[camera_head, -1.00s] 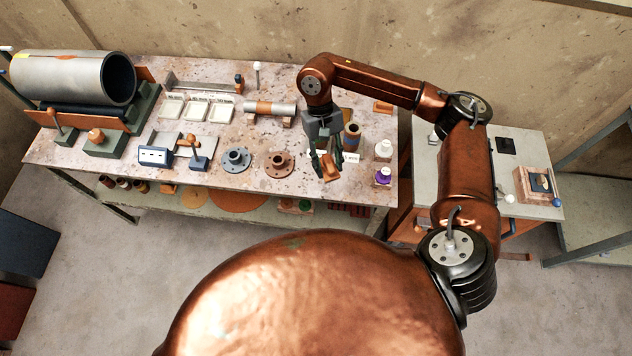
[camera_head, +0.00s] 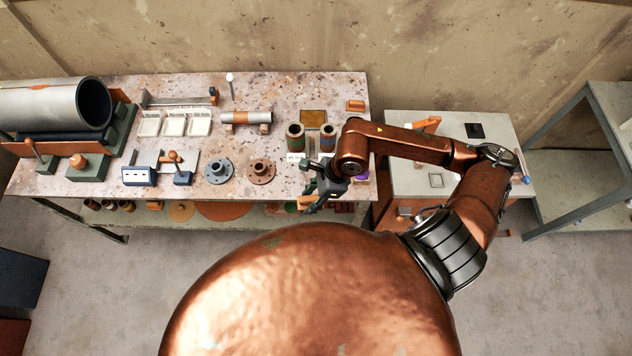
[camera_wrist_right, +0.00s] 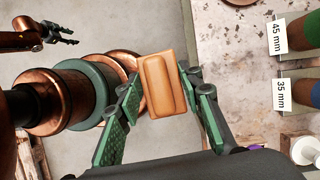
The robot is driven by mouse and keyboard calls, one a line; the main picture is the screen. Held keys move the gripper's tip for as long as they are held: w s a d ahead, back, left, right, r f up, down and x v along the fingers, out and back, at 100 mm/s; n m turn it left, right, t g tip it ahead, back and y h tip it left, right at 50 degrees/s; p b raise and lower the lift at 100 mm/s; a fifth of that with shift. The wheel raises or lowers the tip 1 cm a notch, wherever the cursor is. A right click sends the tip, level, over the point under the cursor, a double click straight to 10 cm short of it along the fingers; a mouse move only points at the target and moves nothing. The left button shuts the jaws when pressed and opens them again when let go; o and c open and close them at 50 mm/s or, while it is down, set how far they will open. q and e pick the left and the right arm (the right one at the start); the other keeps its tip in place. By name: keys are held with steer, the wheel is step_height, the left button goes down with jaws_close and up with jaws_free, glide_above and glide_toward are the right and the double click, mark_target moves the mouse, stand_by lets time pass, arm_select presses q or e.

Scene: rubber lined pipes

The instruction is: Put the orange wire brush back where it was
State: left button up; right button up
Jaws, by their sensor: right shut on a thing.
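The orange wire brush (camera_head: 304,202) is held in my right gripper (camera_head: 318,193), in front of the workbench's front edge in the head view. In the right wrist view its plain orange back (camera_wrist_right: 162,85) sits between the two green-padded fingers (camera_wrist_right: 160,100), over grey floor. Its bristles are hidden. My left gripper (camera_wrist_right: 66,35) shows small at the upper left of the right wrist view, with its fingers apart and nothing between them. It is outside the head view. I cannot tell which spot on the bench is the brush's own.
Two upright lined pipes, one green-banded (camera_head: 295,137) and one blue-banded (camera_head: 328,137), stand near an amber pad (camera_head: 313,118). Two flanges (camera_head: 261,171) lie left of my right gripper. A large pipe (camera_head: 55,105) rests at far left. A side cabinet (camera_head: 400,120) stands right.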

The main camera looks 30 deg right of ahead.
steer(key=shift+s+r+m, duration=0.1)
steer(key=shift+r+m, duration=0.05)
steer(key=shift+m, duration=0.45)
steer(key=w+d+f, duration=0.2)
steer(key=w+f, duration=0.1)
steer(key=w+d+f+p, duration=0.1)
steer(key=w+d+f, duration=0.1)
steer(key=w+d, duration=0.1)
steer(key=w+d+f+p, duration=0.1)
steer(key=w+d+f, duration=0.1)
steer(key=w+f, duration=0.1)
steer(key=shift+w+d+f, duration=0.35)
steer(key=shift+w, duration=0.2)
steer(key=shift+w+d+f, duration=0.25)
steer(key=shift+w+f, duration=0.05)
steer(key=shift+f, duration=0.2)
step_height(320, 180, down, 3)
steer(key=shift+w+p, duration=0.1)
steer(key=shift+p, duration=0.7)
arm_select(q)
steer(key=r, duration=0.3)
steer(key=shift+s+r, duration=0.2)
steer(key=shift+r, duration=0.1)
arm_select(e)
steer(key=shift+d+f, duration=0.1)
steer(key=shift+f, duration=0.05)
